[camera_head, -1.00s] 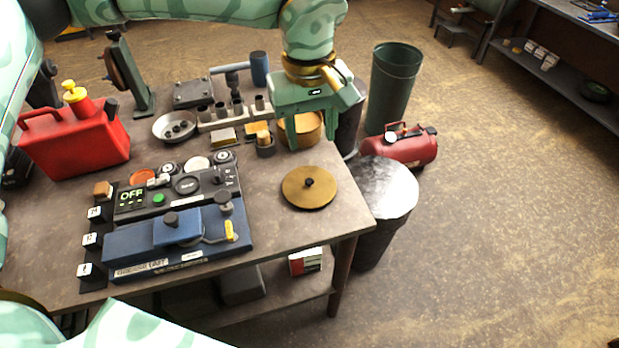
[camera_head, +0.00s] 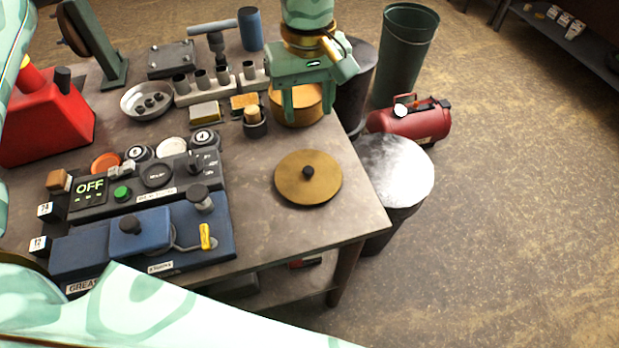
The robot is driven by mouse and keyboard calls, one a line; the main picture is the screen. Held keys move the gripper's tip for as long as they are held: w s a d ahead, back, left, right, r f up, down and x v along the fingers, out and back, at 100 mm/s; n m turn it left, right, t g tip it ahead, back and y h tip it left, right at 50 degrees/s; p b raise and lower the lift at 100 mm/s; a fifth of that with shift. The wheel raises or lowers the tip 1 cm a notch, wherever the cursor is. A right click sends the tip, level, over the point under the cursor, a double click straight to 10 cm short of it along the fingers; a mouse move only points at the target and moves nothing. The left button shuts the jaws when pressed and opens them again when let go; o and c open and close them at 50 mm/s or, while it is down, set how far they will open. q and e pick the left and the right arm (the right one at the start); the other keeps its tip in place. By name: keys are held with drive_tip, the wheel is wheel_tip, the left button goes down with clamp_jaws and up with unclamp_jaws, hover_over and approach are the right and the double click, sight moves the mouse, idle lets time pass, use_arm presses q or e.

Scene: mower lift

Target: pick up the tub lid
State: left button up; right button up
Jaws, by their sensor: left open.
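The tub lid (camera_head: 292,187) is a round, flat, brass-coloured disc with a small black knob in its middle. It lies flat on the table near the right edge. The tub (camera_head: 298,108), a round brass-coloured container, stands behind the lid. My left gripper (camera_head: 307,112) points down at the tub, with its two fingers apart and nothing seen between them. It is behind the lid in the picture and apart from it. The fingers hide part of the tub. My right gripper does not show.
A blue press unit (camera_head: 160,240) and a black control panel (camera_head: 135,188) reading OFF stand left of the lid. A metal dish (camera_head: 135,108), sockets and a red can (camera_head: 45,125) are farther back. The table (camera_head: 305,235) is bare around the lid.

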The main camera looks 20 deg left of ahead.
use_arm(q)
drive_tip(key=b, duration=0.2)
hover_over(308, 169)
drive_tip(key=f, duration=1.2)
drive_tip(key=shift+s+d+f, duration=0.2)
drive_tip(key=shift+s+f, duration=0.1)
drive_tip(key=shift+s, duration=0.05)
drive_tip(key=f, duration=0.3)
drive_tip(key=f+b, duration=0.1)
drive_tip(key=f, duration=0.1)
drive_tip(key=shift+w+a+f, duration=0.1)
drive_tip(key=shift+w+a, duration=0.1)
drive_tip(key=shift+w, duration=0.15)
clamp_jaws()
